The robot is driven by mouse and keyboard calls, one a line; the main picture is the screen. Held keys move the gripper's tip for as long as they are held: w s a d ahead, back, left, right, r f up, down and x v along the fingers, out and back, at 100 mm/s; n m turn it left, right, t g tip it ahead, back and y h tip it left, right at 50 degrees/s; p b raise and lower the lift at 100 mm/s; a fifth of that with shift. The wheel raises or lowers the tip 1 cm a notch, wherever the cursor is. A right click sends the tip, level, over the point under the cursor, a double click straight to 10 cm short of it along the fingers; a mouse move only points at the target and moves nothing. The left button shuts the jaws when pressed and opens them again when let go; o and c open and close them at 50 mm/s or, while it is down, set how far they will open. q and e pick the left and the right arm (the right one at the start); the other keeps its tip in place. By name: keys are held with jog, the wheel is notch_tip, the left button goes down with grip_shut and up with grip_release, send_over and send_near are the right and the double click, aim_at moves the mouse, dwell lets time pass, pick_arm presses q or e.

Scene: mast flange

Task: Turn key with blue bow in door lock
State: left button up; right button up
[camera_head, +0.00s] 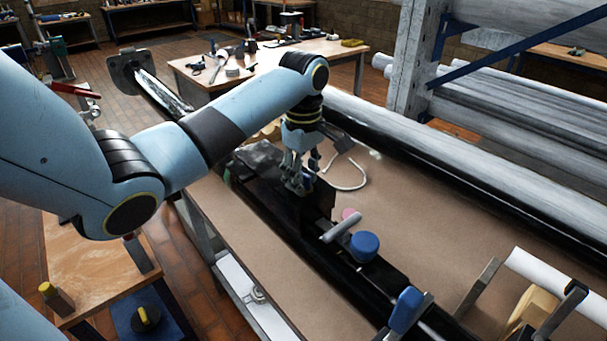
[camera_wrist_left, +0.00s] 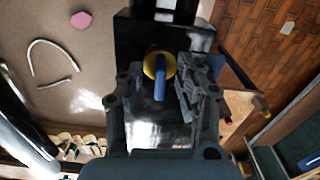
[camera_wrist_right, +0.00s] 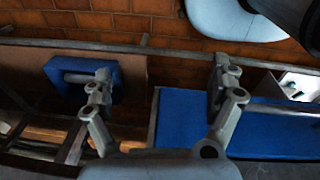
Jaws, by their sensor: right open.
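The key with a blue bow (camera_wrist_left: 160,82) stands in a round yellow lock (camera_wrist_left: 150,62) on a black block (camera_wrist_left: 190,42), in the left wrist view. My left gripper (camera_wrist_left: 158,88) is open, its fingers on either side of the bow with visible gaps. In the head view my left gripper (camera_head: 300,184) points down at the black assembly (camera_head: 275,205) on the bench; the key is hard to make out there. My right gripper (camera_wrist_right: 162,72) is open and empty in the right wrist view, near a blue block (camera_wrist_right: 70,82) and a blue surface (camera_wrist_right: 255,125).
A blue round knob (camera_head: 364,245), a grey cylinder (camera_head: 342,226) and a blue handle (camera_head: 406,308) stand along the assembly. A pink piece (camera_head: 350,215) and a white cable loop (camera_head: 362,178) lie beside it. Long pipes (camera_head: 470,185) run behind.

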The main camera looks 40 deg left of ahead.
pick_arm(q)
jog(key=shift+r, duration=0.15)
jog(key=shift+r, duration=2.9)
